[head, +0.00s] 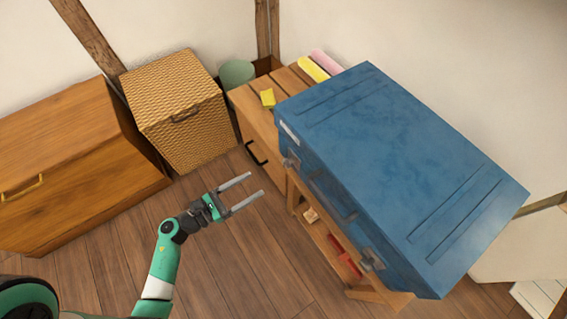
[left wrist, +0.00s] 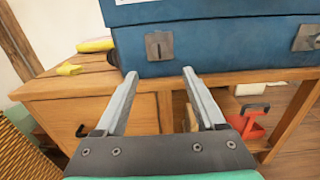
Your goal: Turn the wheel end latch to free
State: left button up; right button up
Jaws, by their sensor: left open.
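A blue suitcase (head: 400,170) lies flat on a wooden bench; it also shows in the left wrist view (left wrist: 230,45). Its front side carries two grey metal latches. One latch (head: 291,163) is at the far left end, and in the left wrist view (left wrist: 159,46) a dark wheel (left wrist: 112,57) shows at that same end. The other latch (head: 371,258) is at the near end. My left gripper (head: 256,184) is open and empty, apart from the case. In the left wrist view its fingers (left wrist: 160,72) point toward the wheel end latch, just below it. My right gripper is out of view.
The wooden bench (head: 257,125) has a drawer with a black handle and a lower shelf holding a red item (head: 345,255). A yellow cloth (head: 268,97) and rolled towels (head: 312,69) lie on top. A wicker box (head: 180,105) stands left. Floor around my gripper is clear.

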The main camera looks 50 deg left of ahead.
aim_at(285, 165)
pick_arm(q)
jog(key=w+d+b, duration=0.1)
jog(key=w+b, duration=0.1)
jog(key=w, duration=0.9)
jog(key=shift+w+d, duration=0.3)
jog(key=shift+r, duration=0.1)
grip_shut()
